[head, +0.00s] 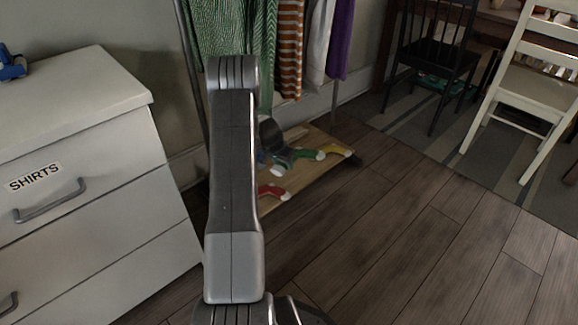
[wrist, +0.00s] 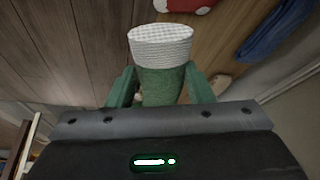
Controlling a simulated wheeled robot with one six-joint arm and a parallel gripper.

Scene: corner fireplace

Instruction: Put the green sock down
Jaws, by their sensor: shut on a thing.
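The green sock (wrist: 162,62) has a white ribbed cuff that points away from me in the wrist view. My gripper (wrist: 163,88) is shut on it, with one green finger on each side of the green part. The sock is held over a light wooden board in the wrist view. In the head view my arm reaches out to the low wooden board (head: 318,172) of the clothes rack, and my forearm hides part of it. I cannot tell whether the held sock touches the board.
On the board lie a red sock (head: 272,192) and a yellow one (head: 335,148). Blue cloth (wrist: 275,35) shows in the wrist view. Clothes hang above the board. A white dresser (head: 95,190) stands left; a black chair (head: 437,55) and cream chair (head: 530,85) stand right.

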